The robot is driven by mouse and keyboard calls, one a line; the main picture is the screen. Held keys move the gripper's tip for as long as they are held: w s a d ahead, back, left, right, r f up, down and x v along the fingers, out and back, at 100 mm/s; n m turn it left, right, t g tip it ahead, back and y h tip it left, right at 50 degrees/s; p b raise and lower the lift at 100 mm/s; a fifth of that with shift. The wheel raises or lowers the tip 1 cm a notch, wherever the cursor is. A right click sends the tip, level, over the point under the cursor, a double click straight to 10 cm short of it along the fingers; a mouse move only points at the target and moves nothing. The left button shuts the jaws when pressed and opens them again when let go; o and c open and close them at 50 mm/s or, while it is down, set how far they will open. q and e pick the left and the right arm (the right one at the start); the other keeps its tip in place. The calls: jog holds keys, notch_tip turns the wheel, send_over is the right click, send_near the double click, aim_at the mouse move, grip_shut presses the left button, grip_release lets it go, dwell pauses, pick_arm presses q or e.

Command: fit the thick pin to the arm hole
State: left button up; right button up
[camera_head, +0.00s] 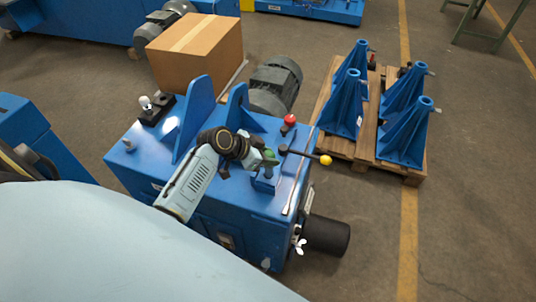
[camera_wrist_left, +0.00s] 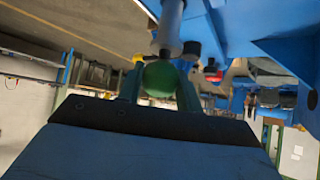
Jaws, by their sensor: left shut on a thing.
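My left gripper (camera_head: 262,158) is over the top of the blue machine, near its middle. It is shut on a pin with a green ball head (camera_head: 269,155). In the left wrist view the green ball (camera_wrist_left: 160,78) sits between the two fingers, with a grey shaft (camera_wrist_left: 167,42) beyond it. The pin is near a small blue block (camera_head: 266,178) on the machine top; I cannot tell whether they touch. The arm hole is not clearly visible. My right gripper is not in view.
The blue machine (camera_head: 225,210) carries two upright blue plates (camera_head: 196,115), a red knob (camera_head: 290,120) and a black lever with a yellow knob (camera_head: 325,160). A grey motor (camera_head: 275,85) and cardboard box (camera_head: 195,50) stand behind. Blue stands (camera_head: 345,105) sit on a pallet at right.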

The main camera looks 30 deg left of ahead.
aim_at(268, 167)
pick_arm(q)
jog(key=shift+f+b, duration=2.15)
jog(key=shift+f, duration=0.7)
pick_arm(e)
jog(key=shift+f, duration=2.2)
pick_arm(q)
jog(key=o, duration=1.2)
jog(key=shift+o, duration=0.2)
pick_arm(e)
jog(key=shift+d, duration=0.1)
pick_arm(q)
jog(key=p+v, duration=0.1)
jog(key=v, duration=0.4)
jog(key=shift+r, duration=0.1)
jog(key=p+v, duration=0.1)
jog(key=v, duration=0.7)
jog(key=shift+a+p, duration=0.15)
jog(key=shift+p, duration=0.2)
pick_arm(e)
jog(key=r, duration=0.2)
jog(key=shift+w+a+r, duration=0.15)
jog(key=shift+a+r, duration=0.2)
pick_arm(q)
jog(key=shift+s+r, duration=0.1)
jog(key=shift+s, duration=0.05)
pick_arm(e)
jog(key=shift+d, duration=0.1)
